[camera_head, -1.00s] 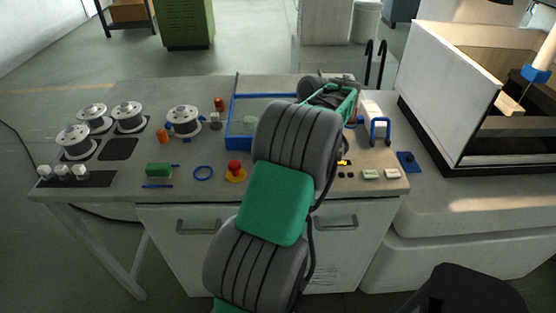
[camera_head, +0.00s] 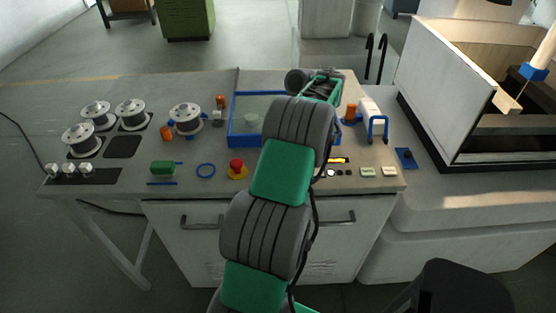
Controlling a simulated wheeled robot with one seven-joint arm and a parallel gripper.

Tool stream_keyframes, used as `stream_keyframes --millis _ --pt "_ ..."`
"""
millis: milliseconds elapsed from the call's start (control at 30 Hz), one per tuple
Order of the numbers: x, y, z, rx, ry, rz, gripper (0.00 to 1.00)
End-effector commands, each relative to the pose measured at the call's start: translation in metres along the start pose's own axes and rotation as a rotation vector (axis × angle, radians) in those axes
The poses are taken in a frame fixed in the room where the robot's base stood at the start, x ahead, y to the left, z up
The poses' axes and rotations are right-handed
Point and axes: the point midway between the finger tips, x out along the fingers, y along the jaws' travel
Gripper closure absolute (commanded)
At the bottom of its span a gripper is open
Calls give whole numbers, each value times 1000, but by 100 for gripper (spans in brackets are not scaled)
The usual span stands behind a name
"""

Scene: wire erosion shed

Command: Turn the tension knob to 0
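A small panel with a lit orange display (camera_head: 339,160) sits near the front edge of the bench, just right of my arm. A small round pale knob (camera_head: 331,173) lies below the display and may be the tension knob. Its pointer and scale are too small to read, and my arm may hide part of the panel. My gripper (camera_head: 322,86) is at the far end of my arm, above the back of the bench and well beyond the panel. Its fingers are not clear, so I cannot tell whether it is open or shut. It is apart from the knob.
A blue-framed tray (camera_head: 232,122) stands behind my arm. Several wire spools (camera_head: 186,118) are at left. A red emergency button (camera_head: 237,167) is left of my arm. A blue clamp-like stand (camera_head: 378,128) and a white machine tank (camera_head: 440,95) are at right.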

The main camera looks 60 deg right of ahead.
Motion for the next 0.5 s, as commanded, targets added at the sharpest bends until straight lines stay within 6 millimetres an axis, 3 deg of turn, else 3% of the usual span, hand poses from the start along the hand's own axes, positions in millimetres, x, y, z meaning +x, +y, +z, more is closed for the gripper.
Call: stream_keyframes --millis 400,433,500 --pt "1 -1 0 -9 1 -6 100" --pt "1 -1 0 -9 1 -6 64" --pt "1 -1 0 -9 1 -6 59"
